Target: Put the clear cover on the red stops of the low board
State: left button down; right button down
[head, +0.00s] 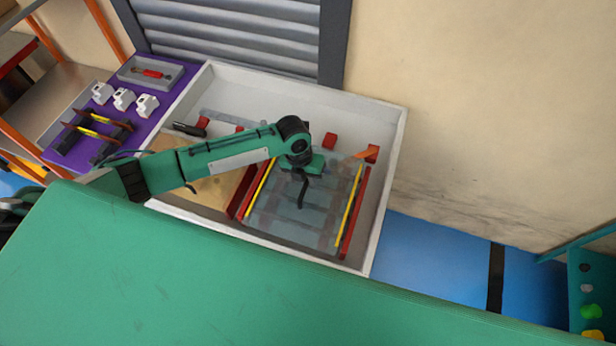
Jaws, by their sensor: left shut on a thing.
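The clear cover (285,215) is a see-through panel in the right half of a white-walled tray (398,160), between red bars with yellow strips (350,205). My left gripper (302,183) points down over the middle of the cover, shut on it near a dark curved handle (302,197); the jaws are small and partly hidden by the wrist. Red blocks (330,140) and (372,153), which look like the stops, show behind the cover. Whether the cover rests on anything or hangs above it, I cannot tell. My right gripper is out of view.
A brown panel (213,192) lies in the tray's left half, partly under my left arm. A purple surface (70,157) at left holds several white parts (123,99) and a black rack. A wall stands behind; blue floor (435,255) lies right of the tray.

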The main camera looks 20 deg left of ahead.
aim_at(300, 185)
pick_arm(q)
jog(key=shift+f+b, duration=0.4)
jog(key=shift+f, duration=0.15)
jog(key=c, duration=1.5)
grip_release()
jog(key=shift+o, duration=0.2)
jog(key=shift+r, duration=0.15)
jog(key=shift+r+p, duration=0.25)
jog(key=shift+p, duration=0.05)
jog(key=shift+r, duration=0.35)
notch_tip(300, 185, up, 11)
jog(key=a+b, duration=0.2)
jog(key=b, duration=0.1)
jog(key=shift+a+r, duration=0.15)
jog(key=shift+r, duration=0.05)
jog(key=shift+f, duration=0.1)
